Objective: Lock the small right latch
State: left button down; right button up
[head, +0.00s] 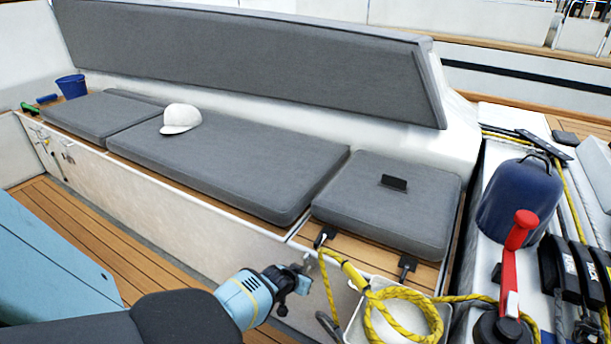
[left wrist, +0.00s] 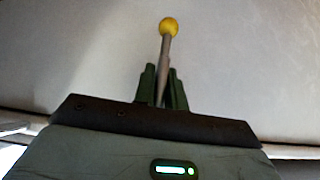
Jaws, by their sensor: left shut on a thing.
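Two small black latch-like fittings sit on the wooden strip in front of the small right seat cushion: a left one (head: 325,235) and a right one (head: 407,266). I cannot tell whether either is locked. My left gripper (head: 303,276) is low against the pale bench front, below and left of the left fitting. In the left wrist view its fingers (left wrist: 167,88) are shut on a thin grey rod with a yellow ball end (left wrist: 169,27). The ball points away from the gripper, in front of a pale surface. My right gripper is out of view.
A yellow rope (head: 383,305) coils over a white bin (head: 357,327) right of my gripper. A red-handled winch (head: 515,260) and a dark blue winch cover (head: 518,200) stand at right. A white cap (head: 181,118) lies on the long cushion (head: 228,160). The wooden floor (head: 95,235) is open at left.

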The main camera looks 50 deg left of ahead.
pick_arm(q)
jog(key=shift+s+f, duration=0.15)
jog(key=shift+s, duration=0.05)
dwell(0.3)
jog(key=c, duration=1.5)
grip_release()
jog(key=shift+w, duration=0.1)
jog(key=shift+r, duration=0.2)
jog(key=shift+s+d+r+p, duration=0.1)
jog(key=shift+s+r+p, duration=0.15)
jog(key=shift+p, duration=0.1)
jog(key=p+v, duration=0.4)
jog(key=v, duration=0.3)
